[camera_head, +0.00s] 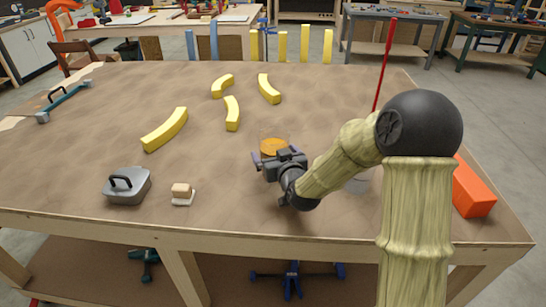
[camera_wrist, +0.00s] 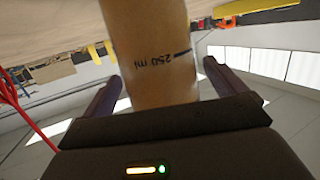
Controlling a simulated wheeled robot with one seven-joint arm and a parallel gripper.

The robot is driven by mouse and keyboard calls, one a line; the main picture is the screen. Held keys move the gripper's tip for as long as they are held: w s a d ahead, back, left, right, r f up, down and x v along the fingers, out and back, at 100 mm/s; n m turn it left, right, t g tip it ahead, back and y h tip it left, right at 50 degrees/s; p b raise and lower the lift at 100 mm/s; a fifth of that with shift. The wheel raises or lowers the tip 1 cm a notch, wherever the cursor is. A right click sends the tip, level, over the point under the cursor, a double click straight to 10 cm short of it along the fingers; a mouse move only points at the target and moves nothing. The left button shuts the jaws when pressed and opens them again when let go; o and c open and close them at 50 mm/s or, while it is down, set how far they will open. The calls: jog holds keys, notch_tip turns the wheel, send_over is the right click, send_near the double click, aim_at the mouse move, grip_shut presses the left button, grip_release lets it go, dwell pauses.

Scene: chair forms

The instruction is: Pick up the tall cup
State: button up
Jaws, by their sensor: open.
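The tall cup (camera_head: 273,145) looks like a clear vessel with amber contents and stands on the workbench, just beyond my gripper (camera_head: 278,161). My gripper hides its lower part in the head view. In the wrist view the cup (camera_wrist: 150,45) is amber-brown with a dark "250 ml" mark and fills the space between my two fingers (camera_wrist: 160,82). The fingers are apart, one on each side of it, with visible gaps. The cup's far end is cut off by the top of the wrist view.
Several yellow curved pieces (camera_head: 232,113) lie further back on the workbench (camera_head: 60,170). A grey handled block (camera_head: 127,186) and a small tan-and-white block (camera_head: 182,193) are at front left. An orange box (camera_head: 472,188) and a thin red rod (camera_head: 385,65) are on the right.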

jog(key=shift+w+a+f, duration=0.15)
jog(key=shift+w+a, duration=0.15)
jog(key=shift+w, duration=0.25)
jog(key=shift+c, duration=0.3)
jog(key=c, duration=0.8)
